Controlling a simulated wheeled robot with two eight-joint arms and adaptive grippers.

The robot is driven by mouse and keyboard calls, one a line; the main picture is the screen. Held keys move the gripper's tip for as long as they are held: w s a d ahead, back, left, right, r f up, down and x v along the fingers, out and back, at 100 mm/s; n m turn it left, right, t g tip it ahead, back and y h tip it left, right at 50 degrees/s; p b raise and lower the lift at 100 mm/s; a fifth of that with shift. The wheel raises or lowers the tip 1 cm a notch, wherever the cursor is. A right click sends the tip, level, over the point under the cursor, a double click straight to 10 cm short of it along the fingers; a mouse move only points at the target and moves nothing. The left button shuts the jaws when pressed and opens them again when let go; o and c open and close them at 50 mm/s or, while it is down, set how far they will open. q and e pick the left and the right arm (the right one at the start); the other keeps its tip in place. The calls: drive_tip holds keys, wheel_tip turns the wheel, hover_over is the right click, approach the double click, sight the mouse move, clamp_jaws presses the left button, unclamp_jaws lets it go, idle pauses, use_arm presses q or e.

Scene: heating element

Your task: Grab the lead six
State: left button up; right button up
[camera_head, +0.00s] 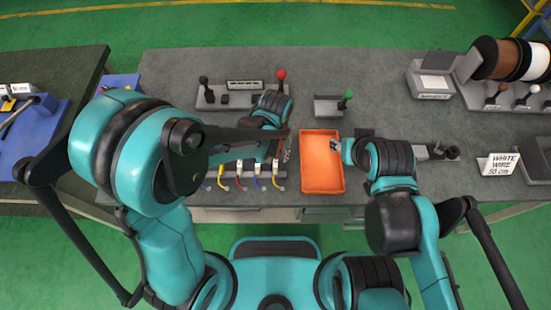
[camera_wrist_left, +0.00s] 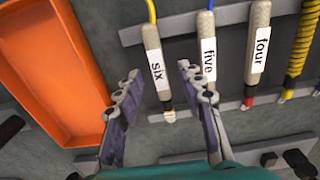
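Lead six (camera_wrist_left: 156,66) is a beige handle with a white "six" label, a yellow wire at one end and a pale tip at the other. It lies in the rack (camera_wrist_left: 185,30), the lead nearest the orange tray. My left gripper (camera_wrist_left: 155,72) is open, its two fingers on either side of lead six in the wrist view, with gaps visible on both sides. In the head view, my left gripper (camera_head: 284,146) is over the tray-side end of the lead row. My right gripper (camera_head: 336,146) is at the tray's right edge; its fingers are too small to read.
Lead five (camera_wrist_left: 208,60) and lead four (camera_wrist_left: 257,45) lie beside lead six. The empty orange tray (camera_head: 322,170) is close by. A red-knobbed lever (camera_head: 281,76) and a green-knobbed lever (camera_head: 348,96) stand behind. Wire spools (camera_head: 500,60) are at the far right.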

use_arm(q)
clamp_jaws()
drive_tip(key=shift+r, duration=0.2)
use_arm(e)
drive_tip(key=shift+r, duration=0.15)
